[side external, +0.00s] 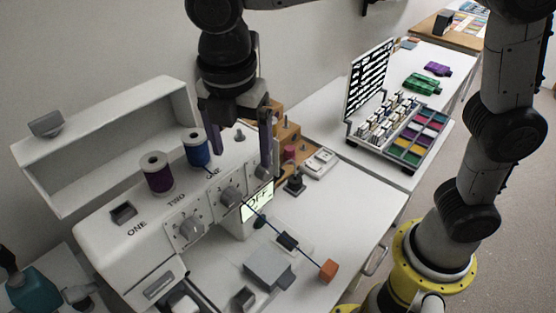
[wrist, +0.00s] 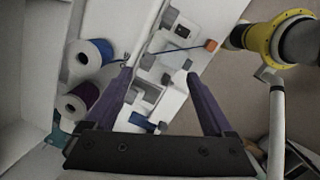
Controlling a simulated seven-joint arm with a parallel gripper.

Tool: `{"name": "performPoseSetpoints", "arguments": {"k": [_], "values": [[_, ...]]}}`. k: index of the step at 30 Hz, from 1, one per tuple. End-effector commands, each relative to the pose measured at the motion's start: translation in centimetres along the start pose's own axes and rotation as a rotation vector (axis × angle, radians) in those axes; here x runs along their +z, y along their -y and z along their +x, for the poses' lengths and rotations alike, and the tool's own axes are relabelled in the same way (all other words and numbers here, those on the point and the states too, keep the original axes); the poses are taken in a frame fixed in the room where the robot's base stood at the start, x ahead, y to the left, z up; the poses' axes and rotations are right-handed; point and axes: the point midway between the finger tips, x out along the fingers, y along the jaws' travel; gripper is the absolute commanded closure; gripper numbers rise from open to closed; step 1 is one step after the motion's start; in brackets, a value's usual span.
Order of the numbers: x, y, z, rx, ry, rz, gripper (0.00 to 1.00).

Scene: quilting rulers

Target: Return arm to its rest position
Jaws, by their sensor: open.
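My gripper (side external: 242,162) hangs above the white machine (side external: 110,240), by its dials, with its two purple fingers apart and nothing visible between them. In the wrist view my gripper (wrist: 158,76) also shows spread and empty. A purple spool (side external: 158,174) and a blue spool (side external: 196,148) stand on the machine's top, left of the fingers. They also show at the left of the wrist view, the blue spool (wrist: 92,56) above the purple spool (wrist: 80,102). A blue thread runs toward an orange block (side external: 328,270). The machine's small screen (side external: 257,202) reads OFF.
An open white box-like lid (side external: 110,140) rises behind the machine. A wooden stepped stand (side external: 287,135) is close behind the gripper. An open case (side external: 418,137) with coloured compartments stands at the back right. The white table (side external: 345,220) has clear room right of the machine.

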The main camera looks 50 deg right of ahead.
Motion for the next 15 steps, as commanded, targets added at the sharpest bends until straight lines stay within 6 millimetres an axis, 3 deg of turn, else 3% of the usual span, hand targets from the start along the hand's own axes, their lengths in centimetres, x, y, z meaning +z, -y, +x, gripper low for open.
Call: {"name": "performPoseSetpoints", "arguments": {"k": [1,6,10,15], "values": [[2.4,1.5,-0.6,0.027,-0.019,0.140,0.13],[7.9,6.6,-1.1,0.105,-0.086,0.604,0.13],[10.8,11.1,-0.7,0.164,-0.146,0.959,0.13],[13.0,16.7,0.9,0.240,-0.236,1.411,0.13]]}}
